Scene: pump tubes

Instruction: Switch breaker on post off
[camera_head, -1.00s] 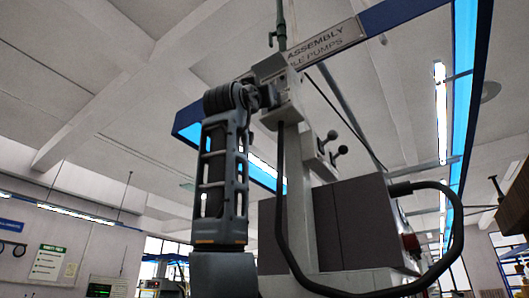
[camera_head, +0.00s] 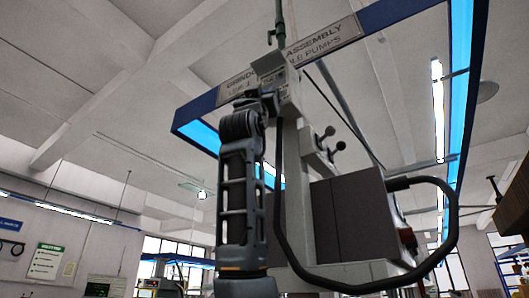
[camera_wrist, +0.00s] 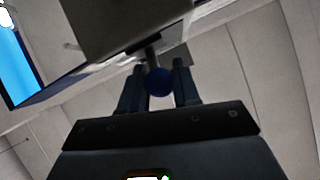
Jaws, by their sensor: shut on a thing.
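In the wrist view, a dark blue ball knob (camera_wrist: 159,81) on a short stem hangs below a grey box-like housing (camera_wrist: 130,22), apparently the breaker and its lever. My gripper (camera_wrist: 158,72) is shut on the ball knob, with one dark finger on each side of it. In the head view, my arm rises in front of a pale grey post (camera_head: 292,175). The gripper and the knob are not clearly visible there, as the arm covers that part of the post. The switch's marking cannot be read.
A grey machine cabinet (camera_head: 345,222) stands right of the post, with a thick black cable (camera_head: 455,225) looping around it. Two dark ball handles (camera_head: 333,140) stick out above it. A blue-edged overhead sign (camera_head: 320,45) crosses the top.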

